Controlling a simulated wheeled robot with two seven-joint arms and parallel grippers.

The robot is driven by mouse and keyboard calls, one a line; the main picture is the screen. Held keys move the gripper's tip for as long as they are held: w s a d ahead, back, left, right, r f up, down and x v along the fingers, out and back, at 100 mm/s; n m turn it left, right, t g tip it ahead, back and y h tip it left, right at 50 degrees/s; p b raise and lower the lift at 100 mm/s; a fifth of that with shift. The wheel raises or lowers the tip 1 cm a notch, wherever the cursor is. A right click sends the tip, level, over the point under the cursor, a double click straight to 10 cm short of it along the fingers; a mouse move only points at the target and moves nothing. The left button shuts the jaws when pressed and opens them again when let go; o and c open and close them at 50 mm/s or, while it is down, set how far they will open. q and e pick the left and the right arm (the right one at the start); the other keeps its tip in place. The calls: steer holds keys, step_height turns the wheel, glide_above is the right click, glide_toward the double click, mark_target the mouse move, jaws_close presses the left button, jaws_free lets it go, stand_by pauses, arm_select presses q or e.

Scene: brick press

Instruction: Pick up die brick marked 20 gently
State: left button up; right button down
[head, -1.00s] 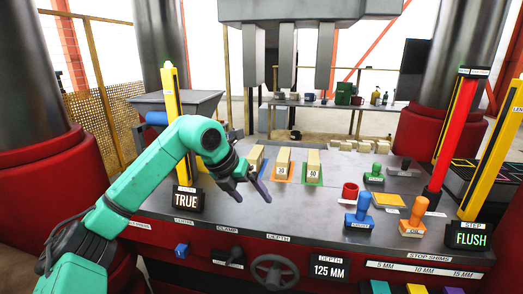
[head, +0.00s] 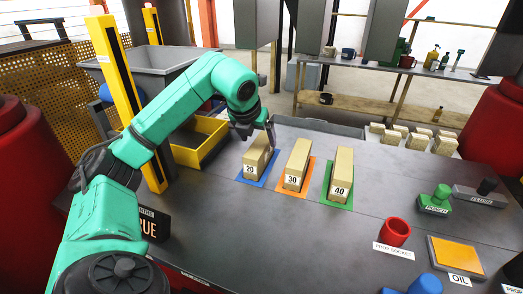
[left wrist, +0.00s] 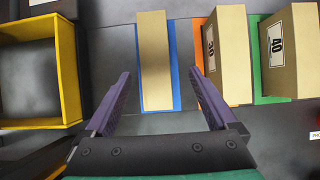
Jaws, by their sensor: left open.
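The die brick marked 20 (head: 256,160) is a tan block on a blue mat (head: 244,180), the leftmost of three in the head view. In the left wrist view this brick (left wrist: 154,60) lies ahead, between the lines of my two fingers. My left gripper (head: 257,128) is open and empty at the brick's far end; its purple fingers (left wrist: 160,92) show in the left wrist view, one on each side of the brick. The gripper partly hides the brick's far end in the head view. My right gripper is not in view.
Brick 30 (head: 298,162) on an orange mat and brick 40 (head: 341,172) on a green mat stand to the right. A red prop socket (head: 395,232) stands front right.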

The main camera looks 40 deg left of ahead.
mark_target(261, 146)
arm_select(q)
steer(key=x, duration=0.3)
steer(key=shift+w+f+p, duration=0.15)
steer(key=shift+f+p, duration=0.05)
steer(key=shift+p, duration=0.15)
steer(key=x, duration=0.2)
steer(key=p+x, duration=0.1)
steer(key=a+p+x, duration=0.1)
steer(key=x, duration=0.1)
steer(key=shift+w+f, duration=0.15)
steer(key=shift+w, duration=0.05)
steer(key=shift+w+f, duration=0.1)
steer(key=shift+f, duration=0.25)
steer(key=shift+f, duration=0.25)
steer(key=shift+a+r, duration=0.1)
steer(key=c, duration=1.3)
steer(key=shift+r, duration=0.1)
steer(key=shift+c, duration=0.2)
